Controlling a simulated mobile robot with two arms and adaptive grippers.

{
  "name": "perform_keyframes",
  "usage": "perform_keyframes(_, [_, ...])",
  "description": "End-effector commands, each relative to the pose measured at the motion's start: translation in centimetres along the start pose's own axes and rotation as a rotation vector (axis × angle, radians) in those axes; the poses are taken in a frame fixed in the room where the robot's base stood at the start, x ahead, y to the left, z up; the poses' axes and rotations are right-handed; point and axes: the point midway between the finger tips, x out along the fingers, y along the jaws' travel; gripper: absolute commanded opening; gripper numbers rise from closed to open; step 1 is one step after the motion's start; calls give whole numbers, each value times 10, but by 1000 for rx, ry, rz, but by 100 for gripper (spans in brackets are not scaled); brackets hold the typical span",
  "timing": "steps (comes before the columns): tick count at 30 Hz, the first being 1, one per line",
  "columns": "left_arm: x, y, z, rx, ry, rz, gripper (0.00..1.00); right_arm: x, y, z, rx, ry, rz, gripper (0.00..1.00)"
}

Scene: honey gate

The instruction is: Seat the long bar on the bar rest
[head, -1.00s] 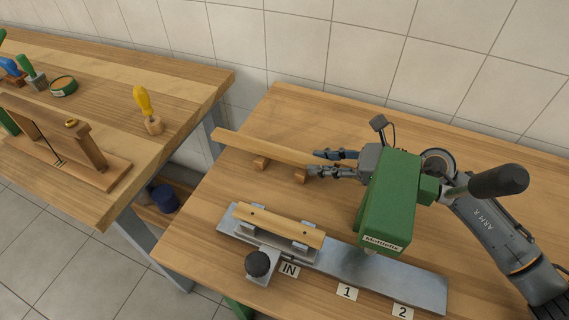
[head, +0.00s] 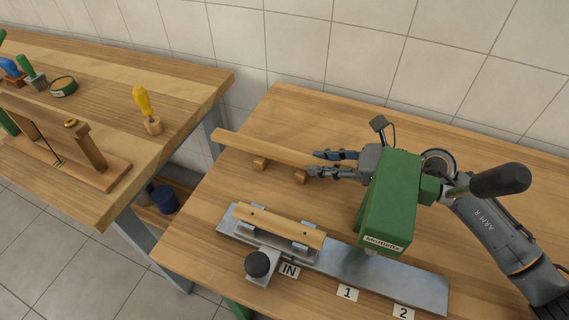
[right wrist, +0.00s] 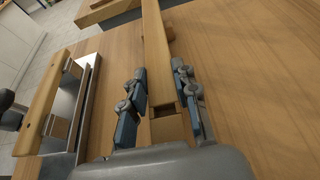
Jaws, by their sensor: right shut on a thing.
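The long bar (head: 250,147) is a pale wooden strip at the back of the right-hand bench. It lies above two small wooden blocks of the bar rest, one at the left (head: 261,164) and one at the right (head: 300,176). I cannot tell if it touches both blocks. My right gripper (head: 316,163) is shut on the bar's right end. In the right wrist view the bar (right wrist: 156,50) runs away between the two fingers (right wrist: 160,105). My left gripper is not in view.
A metal rail (head: 385,279) with a wooden-topped slide (head: 275,224) and black knob (head: 258,263) lies in front. A green machine head (head: 388,200) stands beside my right arm. The left bench holds a wooden frame (head: 90,147) and a yellow-handled tool (head: 143,103).

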Motion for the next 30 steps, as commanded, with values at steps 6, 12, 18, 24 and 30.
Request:
perform_keyframes(6, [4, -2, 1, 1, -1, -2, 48, 2, 0, -4, 0, -1, 0, 0])
perform_keyframes(12, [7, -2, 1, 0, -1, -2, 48, 3, 0, -6, 0, -1, 0, 0])
perform_keyframes(18, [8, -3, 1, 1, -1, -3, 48, 3, 0, -7, 0, -1, 0, 0])
perform_keyframes(24, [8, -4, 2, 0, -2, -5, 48, 3, 0, -7, 0, 0, 0, 0])
perform_keyframes(30, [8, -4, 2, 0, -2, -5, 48, 3, 0, -7, 0, 1, 0, 0])
